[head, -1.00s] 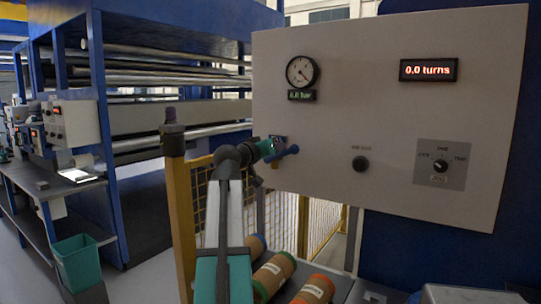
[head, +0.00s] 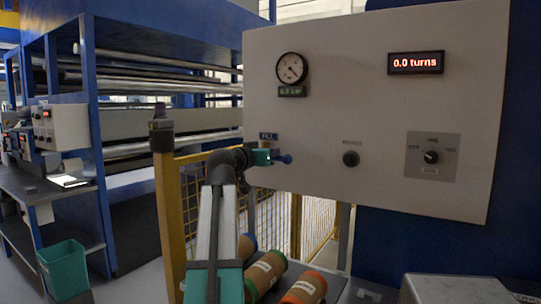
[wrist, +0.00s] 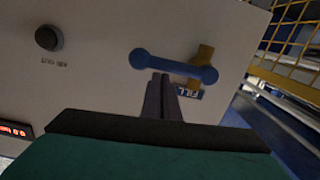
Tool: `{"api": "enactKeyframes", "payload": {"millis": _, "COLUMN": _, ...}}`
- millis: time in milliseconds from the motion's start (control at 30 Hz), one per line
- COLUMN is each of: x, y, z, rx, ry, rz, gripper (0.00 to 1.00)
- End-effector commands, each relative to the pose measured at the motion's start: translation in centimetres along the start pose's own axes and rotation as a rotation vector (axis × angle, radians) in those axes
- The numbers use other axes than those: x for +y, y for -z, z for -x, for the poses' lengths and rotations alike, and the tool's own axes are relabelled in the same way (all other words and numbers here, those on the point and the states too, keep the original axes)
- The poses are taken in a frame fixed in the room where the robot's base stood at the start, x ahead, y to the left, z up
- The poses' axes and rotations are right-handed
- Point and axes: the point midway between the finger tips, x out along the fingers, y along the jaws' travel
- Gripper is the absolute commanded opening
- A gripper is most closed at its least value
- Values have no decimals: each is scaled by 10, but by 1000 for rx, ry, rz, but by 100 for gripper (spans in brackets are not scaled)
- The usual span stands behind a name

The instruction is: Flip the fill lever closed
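The fill lever (wrist: 175,66) is a blue bar with ball ends on a brass valve body (wrist: 203,55), above a blue FILL label (wrist: 190,92) in the wrist view. The bar lies nearly level there, tilted slightly. In the head view, the lever's blue ball end (head: 286,159) shows right of my gripper (head: 262,157), below the FILL label. In the wrist view, the two dark fingers of my gripper (wrist: 160,76) are together, their tips at the bar's middle. They look empty; whether they touch the bar is unclear. My gripper hides part of the valve in the head view.
The pale panel (head: 330,115) carries a round gauge (head: 292,68), a dark knob (head: 351,159), a selector switch (head: 431,157) and a display reading 0.0 turns (head: 415,63). Brown rolls (head: 265,272) lie below. A yellow post (head: 168,215) and mesh fence stand at left.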

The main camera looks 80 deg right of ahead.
Motion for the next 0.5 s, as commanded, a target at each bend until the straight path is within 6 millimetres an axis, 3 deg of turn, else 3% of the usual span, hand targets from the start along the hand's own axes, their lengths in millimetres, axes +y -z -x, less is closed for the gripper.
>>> {"api": "enactKeyframes", "payload": {"millis": 500, "x": 2, "y": 2, "z": 0, "rx": -7, "ry": -4, "rz": 1, "gripper": 0}}
